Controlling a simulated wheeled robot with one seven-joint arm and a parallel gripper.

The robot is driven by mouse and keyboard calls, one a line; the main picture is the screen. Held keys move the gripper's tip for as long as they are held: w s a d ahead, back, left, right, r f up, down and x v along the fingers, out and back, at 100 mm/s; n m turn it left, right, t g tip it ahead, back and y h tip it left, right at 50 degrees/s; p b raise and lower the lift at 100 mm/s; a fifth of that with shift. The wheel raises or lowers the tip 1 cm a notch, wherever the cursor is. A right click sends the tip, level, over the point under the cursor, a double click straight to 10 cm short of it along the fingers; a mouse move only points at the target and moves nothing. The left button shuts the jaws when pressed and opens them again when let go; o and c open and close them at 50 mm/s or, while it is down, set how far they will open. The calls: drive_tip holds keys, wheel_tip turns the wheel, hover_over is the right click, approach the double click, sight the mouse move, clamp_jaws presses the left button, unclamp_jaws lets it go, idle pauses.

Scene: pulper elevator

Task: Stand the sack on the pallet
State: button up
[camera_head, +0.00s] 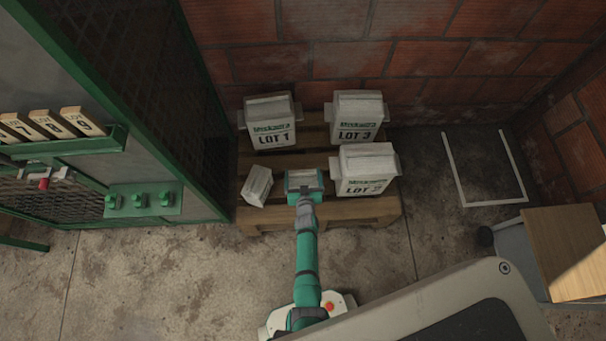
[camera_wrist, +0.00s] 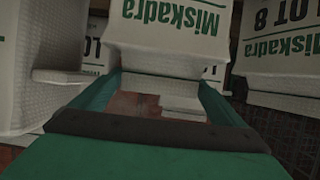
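The wooden pallet (camera_head: 345,211) stands against the brick wall.
A smaller pale sack or block (camera_head: 257,186) sits turned at the pallet's front left, close to my gripper. A green-framed cage (camera_head: 180,120) with a tag rack (camera_head: 60,135) is at left. A marked floor square (camera_head: 484,168) lies empty at right, near a wooden-topped cart (camera_head: 570,250).

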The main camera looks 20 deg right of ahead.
drive_tip(key=shift+r, duration=0.1)
drive_tip(key=shift+s+a, duration=0.25)
drive_tip(key=s+a+r+n+y, duration=0.1)
drive_tip(key=s+a+r, duration=0.4)
drive_tip(key=s, duration=0.5)
drive_tip(key=s+a+r, duration=0.4)
drive_tip(key=s+r, duration=0.2)
drive_tip(key=s, duration=0.3)
drive_tip(key=s+a+r+y, duration=0.1)
drive_tip(key=s+a+r, duration=0.1)
drive_tip(key=s+r, duration=0.3)
drive_tip(key=s+a+r+n+t+y, duration=0.1)
drive_tip(key=s+a+r, duration=0.2)
drive_tip(key=r, duration=1.1)
drive_tip(key=s+a+r+n+t, duration=0.1)
drive_tip(key=s+a+r, duration=0.1)
drive_tip(key=s+r, duration=0.5)
wheel_tip(320, 180, up, 2)
drive_tip(key=shift+s+a+r+y, duration=0.25)
drive_tip(key=shift+s+a+y, duration=0.05)
drive_tip(key=shift+s+y, duration=0.1)
drive_tip(key=shift+c, duration=0.6)
